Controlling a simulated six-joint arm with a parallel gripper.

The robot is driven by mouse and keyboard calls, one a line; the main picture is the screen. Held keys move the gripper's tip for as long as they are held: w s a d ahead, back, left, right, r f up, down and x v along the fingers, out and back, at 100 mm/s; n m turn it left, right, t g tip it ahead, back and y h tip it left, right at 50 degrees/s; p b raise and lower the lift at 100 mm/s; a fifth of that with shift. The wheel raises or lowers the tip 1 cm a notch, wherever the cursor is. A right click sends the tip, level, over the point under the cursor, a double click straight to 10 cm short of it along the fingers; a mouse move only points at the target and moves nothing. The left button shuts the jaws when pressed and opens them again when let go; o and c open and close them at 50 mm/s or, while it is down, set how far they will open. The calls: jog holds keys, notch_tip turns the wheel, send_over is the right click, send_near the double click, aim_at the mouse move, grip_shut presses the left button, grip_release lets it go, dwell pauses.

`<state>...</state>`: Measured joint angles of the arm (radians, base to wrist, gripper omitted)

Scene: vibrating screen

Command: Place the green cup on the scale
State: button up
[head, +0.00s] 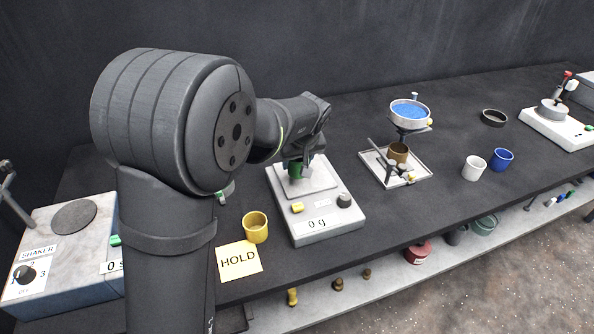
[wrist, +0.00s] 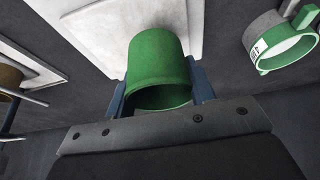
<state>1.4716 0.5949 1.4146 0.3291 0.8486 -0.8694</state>
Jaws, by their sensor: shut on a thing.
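The green cup (wrist: 158,65) is held between the two blue-grey fingers of my gripper (wrist: 158,88). In the head view the cup (head: 296,170) shows as a small green patch over the scale's pan, partly hidden by my gripper (head: 297,163). The scale (head: 331,222) is a light box with a square pan (head: 318,178), and its display reads 0 g. In the wrist view the pale pan (wrist: 95,25) lies behind the cup. I cannot tell whether the cup touches it.
A yellow cup (head: 255,227) stands by the HOLD card (head: 239,261) left of the scale. A shaker (head: 62,245) is at far left. A stand with a blue-filled sieve (head: 409,112) is to the right, then white (head: 473,168) and blue (head: 501,160) cups.

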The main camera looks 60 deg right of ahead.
aim_at(297, 171)
jog(key=shift+f, duration=2)
jog(key=shift+f, duration=0.1)
jog(key=o, duration=1)
jog(key=shift+c, duration=0.2)
jog(key=v, duration=1.2)
jog(key=shift+w, duration=0.1)
